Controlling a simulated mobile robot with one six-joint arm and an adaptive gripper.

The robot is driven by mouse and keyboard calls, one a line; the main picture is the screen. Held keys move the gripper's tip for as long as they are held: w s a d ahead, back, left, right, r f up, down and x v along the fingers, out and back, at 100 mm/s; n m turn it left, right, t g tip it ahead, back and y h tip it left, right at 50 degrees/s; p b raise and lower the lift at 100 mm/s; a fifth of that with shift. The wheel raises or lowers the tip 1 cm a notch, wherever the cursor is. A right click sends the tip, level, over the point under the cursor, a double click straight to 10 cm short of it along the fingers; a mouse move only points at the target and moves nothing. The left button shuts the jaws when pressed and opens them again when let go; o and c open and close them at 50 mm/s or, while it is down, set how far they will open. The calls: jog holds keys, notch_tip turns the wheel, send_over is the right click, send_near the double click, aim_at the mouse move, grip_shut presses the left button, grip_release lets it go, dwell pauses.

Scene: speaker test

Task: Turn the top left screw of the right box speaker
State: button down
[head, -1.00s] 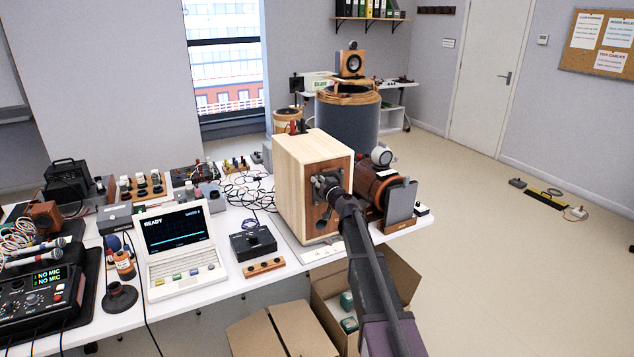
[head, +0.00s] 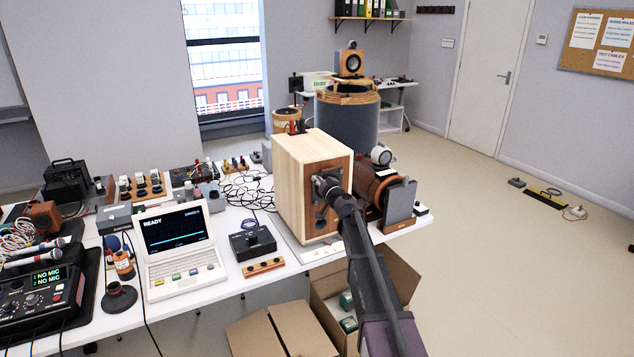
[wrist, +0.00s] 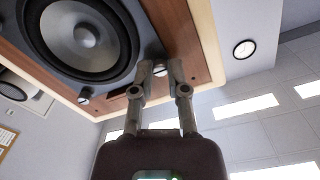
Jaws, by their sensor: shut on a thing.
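The box speaker (head: 297,180) stands on the table, with pale wood sides and a brown front panel. My gripper (head: 320,183) reaches the upper left of that panel. In the wrist view, which is upside down with the ceiling at the bottom, my gripper (wrist: 160,72) has its fingertips shut at a corner of the front. A screw head (wrist: 160,70) shows between them, partly hidden by the fingers. A grey speaker cone (wrist: 85,38) lies beside the fingers.
A brown cylindrical device (head: 366,186) and a grey upright plate (head: 400,203) stand close to the right of my arm. A laptop-like terminal (head: 180,245) and a black box (head: 252,243) are to the left.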

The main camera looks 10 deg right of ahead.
jog(key=c, duration=0.6)
grip_release()
jog(key=shift+c, duration=0.2)
jog(key=v, duration=1.2)
jog(key=shift+d, duration=0.1)
